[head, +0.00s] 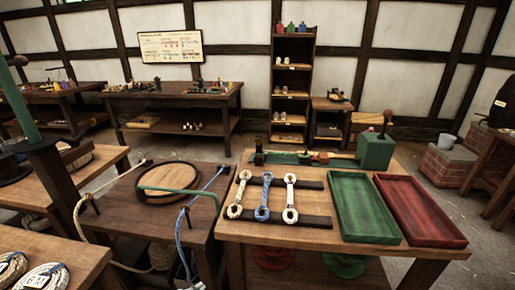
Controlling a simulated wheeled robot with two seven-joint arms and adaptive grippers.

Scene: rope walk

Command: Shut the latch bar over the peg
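Neither of my grippers shows in the head view. I cannot tell for certain which part is the latch bar or the peg. A long green fixture (290,158) lies along the back edge of the right table, with a small dark upright part (259,153) at its left end. A green block (375,151) with a dark, round-topped upright handle (387,120) stands at its right end. A thin bent green rod (185,190) reaches over a round wooden disc (168,177) on the middle table. Its far end hangs free near the blue rope (205,187).
Three looped rope pieces, white (239,195), blue (264,197) and white (290,198), lie on dark strips. A green tray (364,209) and a red tray (419,210) are to their right. A green post (15,98) stands far left. Floor shows behind the tables.

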